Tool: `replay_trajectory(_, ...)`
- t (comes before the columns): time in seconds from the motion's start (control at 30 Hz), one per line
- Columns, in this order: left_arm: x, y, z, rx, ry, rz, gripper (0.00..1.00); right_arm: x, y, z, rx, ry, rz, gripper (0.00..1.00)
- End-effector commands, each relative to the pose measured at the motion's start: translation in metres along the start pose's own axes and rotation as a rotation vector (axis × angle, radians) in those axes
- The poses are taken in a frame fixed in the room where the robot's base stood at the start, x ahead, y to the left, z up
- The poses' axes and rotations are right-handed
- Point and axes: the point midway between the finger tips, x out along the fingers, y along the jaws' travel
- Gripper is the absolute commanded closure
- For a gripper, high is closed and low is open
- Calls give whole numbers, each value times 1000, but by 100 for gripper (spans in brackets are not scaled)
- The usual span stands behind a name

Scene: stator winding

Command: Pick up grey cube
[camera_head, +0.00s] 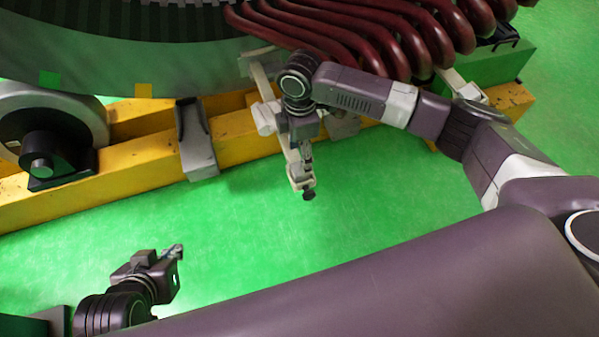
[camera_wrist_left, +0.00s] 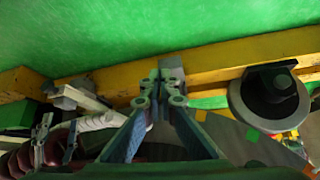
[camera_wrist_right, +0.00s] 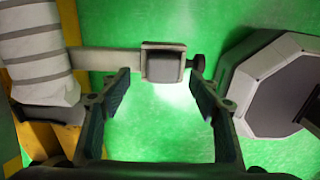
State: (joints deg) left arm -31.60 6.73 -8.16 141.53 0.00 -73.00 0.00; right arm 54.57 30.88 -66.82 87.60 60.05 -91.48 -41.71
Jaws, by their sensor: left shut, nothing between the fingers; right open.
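The grey cube (camera_wrist_right: 162,68) sits in a pale square holder at the end of a pale bar in the right wrist view. In the head view, the pale holder (camera_head: 299,184) with its dark knob shows just below my right gripper (camera_head: 305,160), but the cube is hard to make out. My right gripper is open, and its fingers (camera_wrist_right: 158,84) are on either side of the cube's near edge in the picture, with no clear contact. My left gripper (camera_head: 174,262) is shut and empty at the lower left, away from the cube. Its fingers (camera_wrist_left: 165,88) are together in the left wrist view.
A yellow beam frame (camera_head: 240,134) runs behind the bar, below a large stator (camera_head: 190,60) with thick dark red coils (camera_head: 400,40). A grey roller (camera_head: 45,120) stands at the left. An octagonal grey part (camera_wrist_right: 275,90) is right of the holder. Green floor lies open in front.

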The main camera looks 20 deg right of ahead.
Motion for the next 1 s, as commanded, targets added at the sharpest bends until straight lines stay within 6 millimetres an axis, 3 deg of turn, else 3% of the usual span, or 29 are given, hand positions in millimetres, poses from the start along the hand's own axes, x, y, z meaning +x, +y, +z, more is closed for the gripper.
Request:
replay_trajectory(0.3,4,8,-68,5,282,15,100,29,-6,-3,1,-1,-1,44)
replay_trajectory(0.5,-3,12,-100,7,413,24,100,42,-6,-2,0,-2,-1,44)
replay_trajectory(0.87,-6,13,-108,7,447,26,100,44,-6,-3,0,-1,0,45)
replay_trajectory(1.0,-6,13,-108,7,446,26,100,44,-6,-3,0,-1,0,60)
